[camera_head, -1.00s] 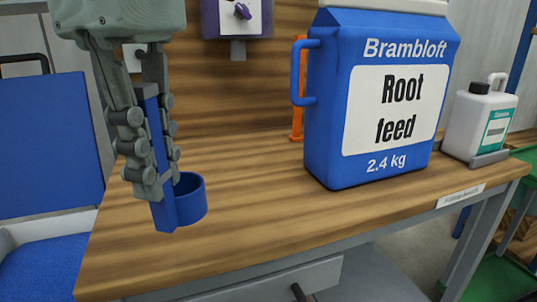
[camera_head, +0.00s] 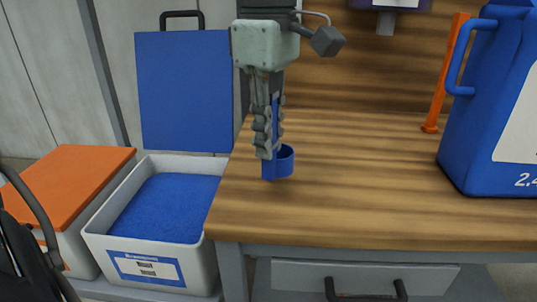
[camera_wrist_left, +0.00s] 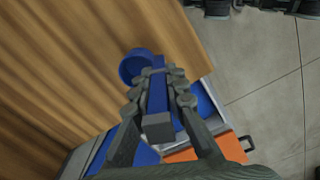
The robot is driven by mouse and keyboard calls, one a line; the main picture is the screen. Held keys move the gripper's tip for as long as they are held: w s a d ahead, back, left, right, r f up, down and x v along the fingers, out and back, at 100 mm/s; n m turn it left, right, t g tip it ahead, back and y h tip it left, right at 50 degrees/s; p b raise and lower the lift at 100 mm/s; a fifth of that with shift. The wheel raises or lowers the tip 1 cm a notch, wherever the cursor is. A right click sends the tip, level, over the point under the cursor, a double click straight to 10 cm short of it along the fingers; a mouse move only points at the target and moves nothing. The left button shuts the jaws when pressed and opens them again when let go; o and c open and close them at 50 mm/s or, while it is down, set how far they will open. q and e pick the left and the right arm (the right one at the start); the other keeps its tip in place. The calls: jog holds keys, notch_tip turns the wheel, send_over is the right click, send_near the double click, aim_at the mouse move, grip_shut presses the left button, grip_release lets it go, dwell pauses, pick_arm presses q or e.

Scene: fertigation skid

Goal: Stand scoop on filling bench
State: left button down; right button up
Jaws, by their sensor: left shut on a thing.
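The blue scoop (camera_head: 285,163) has a round cup at the bottom and a straight upright handle. My left gripper (camera_head: 268,142) points down and is shut on the scoop's handle, which stands between its fingers. The cup is at the lower right of the fingers, over the left end of the wooden filling bench (camera_head: 350,210). I cannot tell whether the cup touches the bench top. In the left wrist view the scoop (camera_wrist_left: 137,66) shows with its handle between the fingers (camera_wrist_left: 160,95). My right gripper is not in view.
The blue root feed container (camera_head: 480,130) and an orange upright (camera_head: 444,75) stand to the right on the bench. Left of the bench is an open white bin (camera_head: 205,262) of blue granules, beside an orange-lidded one (camera_head: 70,180). The bench between scoop and container is clear.

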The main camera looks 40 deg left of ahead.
aim_at(268, 178)
pick_arm(q)
notch_tip(268, 178, down, 4)
jog(key=shift+r, duration=0.25)
jog(key=shift+f, duration=0.1)
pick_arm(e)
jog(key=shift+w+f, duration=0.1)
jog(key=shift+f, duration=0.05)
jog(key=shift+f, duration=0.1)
pick_arm(q)
jog(key=shift+f, duration=0.1)
jog(key=c, duration=1.9)
grip_release()
jog(key=o, duration=0.4)
jog(key=shift+c, duration=0.2)
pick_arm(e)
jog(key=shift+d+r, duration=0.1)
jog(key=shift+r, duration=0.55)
